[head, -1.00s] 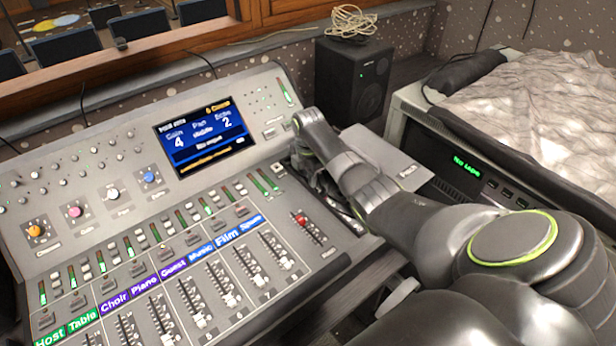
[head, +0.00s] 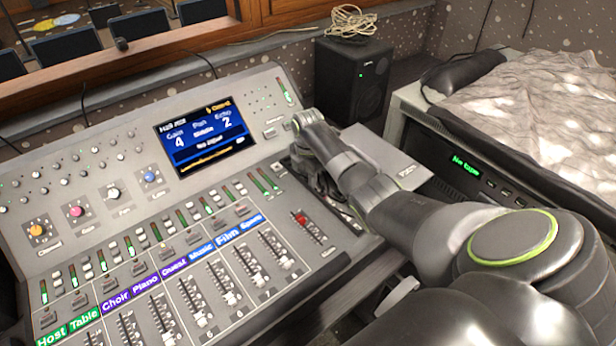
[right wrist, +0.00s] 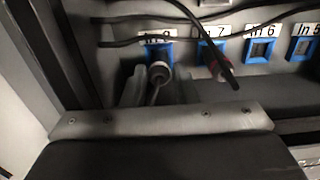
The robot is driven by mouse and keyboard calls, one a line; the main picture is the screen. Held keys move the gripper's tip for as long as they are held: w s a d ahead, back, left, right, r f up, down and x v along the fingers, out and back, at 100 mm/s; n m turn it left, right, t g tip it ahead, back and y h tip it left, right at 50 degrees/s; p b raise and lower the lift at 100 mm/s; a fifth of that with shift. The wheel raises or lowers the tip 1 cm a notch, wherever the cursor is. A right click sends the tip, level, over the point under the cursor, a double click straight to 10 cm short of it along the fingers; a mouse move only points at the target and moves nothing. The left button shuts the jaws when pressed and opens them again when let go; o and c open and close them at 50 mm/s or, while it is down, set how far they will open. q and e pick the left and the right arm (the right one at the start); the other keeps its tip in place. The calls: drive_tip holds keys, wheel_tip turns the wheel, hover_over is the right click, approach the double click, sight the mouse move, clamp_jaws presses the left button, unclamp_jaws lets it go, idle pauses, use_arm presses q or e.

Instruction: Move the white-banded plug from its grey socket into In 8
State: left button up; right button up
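In the right wrist view, a dark plug with a pale band (right wrist: 160,72) stands at the blue-framed In 8 socket (right wrist: 158,51), its label partly covered by a cable. I cannot tell how deep it sits. Its cable drops toward the camera. The fingers of my right gripper (right wrist: 160,88) stand on both sides of this plug; whether they press on it is unclear. In the head view, my right arm (head: 350,175) reaches behind the console's right side, and its gripper is hidden. The grey socket is not in clear view. My left gripper is not in view.
A red-banded plug (right wrist: 222,66) is at In 7, next to In 8. The In 6 (right wrist: 261,50) and In 5 (right wrist: 302,48) sockets look empty. Dark cables (right wrist: 200,18) cross above the labels. The console (head: 120,220) and a black speaker (head: 352,80) flank my arm.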

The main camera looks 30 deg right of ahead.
drive_tip(key=o, duration=0.4)
drive_tip(key=shift+f, duration=0.2)
drive_tip(key=shift+o, duration=0.2)
drive_tip(key=shift+r, duration=0.1)
wheel_tip(320, 180, up, 17)
drive_tip(key=p, duration=0.1)
drive_tip(key=shift+r+p, duration=0.2)
drive_tip(key=shift+p, duration=0.2)
